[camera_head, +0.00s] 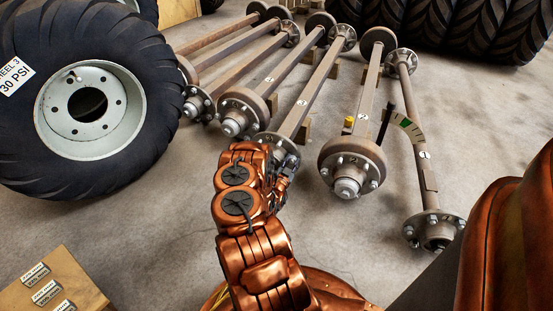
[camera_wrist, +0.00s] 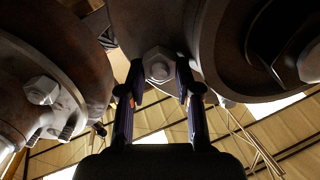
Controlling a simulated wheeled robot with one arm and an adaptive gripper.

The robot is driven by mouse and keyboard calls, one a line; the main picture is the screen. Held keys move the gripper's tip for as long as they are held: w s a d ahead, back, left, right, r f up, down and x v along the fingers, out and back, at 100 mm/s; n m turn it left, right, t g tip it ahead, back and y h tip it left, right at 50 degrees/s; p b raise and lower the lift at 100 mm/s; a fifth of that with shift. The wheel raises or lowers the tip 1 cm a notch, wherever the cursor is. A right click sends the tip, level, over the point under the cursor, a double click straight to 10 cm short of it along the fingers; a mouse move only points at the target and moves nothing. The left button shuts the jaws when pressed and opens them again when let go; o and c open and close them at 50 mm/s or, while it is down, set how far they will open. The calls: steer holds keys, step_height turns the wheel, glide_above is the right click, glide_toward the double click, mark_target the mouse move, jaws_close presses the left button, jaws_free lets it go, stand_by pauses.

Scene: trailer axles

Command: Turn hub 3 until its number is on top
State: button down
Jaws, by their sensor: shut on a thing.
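Several axles lie on the floor with round, bolted hubs at their near ends. My gripper (camera_head: 281,172) is at the near hub (camera_head: 272,140) of a middle axle, partly hiding it. That axle's small white tag (camera_head: 301,102) is too small to read surely. In the wrist view, my gripper's two fingers (camera_wrist: 161,72) stand either side of a hexagonal nut (camera_wrist: 159,63) on the hub's dark face (camera_wrist: 140,20), shut on it. I cannot see a number on this hub.
A neighbouring hub (camera_head: 232,117) is close on the left; a drum hub (camera_head: 352,164) is on the right. A yellow piece and a black lever with a green-marked gauge (camera_head: 407,126) sit near the right axles. A big wheel (camera_head: 150,100) stands left.

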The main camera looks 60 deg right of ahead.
steer(key=shift+w+f+m, duration=0.1)
steer(key=shift+f+m, duration=0.2)
steer(key=shift+f, duration=0.2)
steer(key=shift+s+f+m+b, duration=0.2)
steer(key=shift+f+m+b, duration=0.3)
steer(key=shift+m+b, duration=0.25)
steer(key=c, duration=1.1)
jaws_free()
steer(key=a, duration=0.4)
steer(key=s+a, duration=0.1)
steer(key=a, duration=0.6)
steer(key=shift+s+a, duration=0.3)
steer(key=shift+a, duration=0.1)
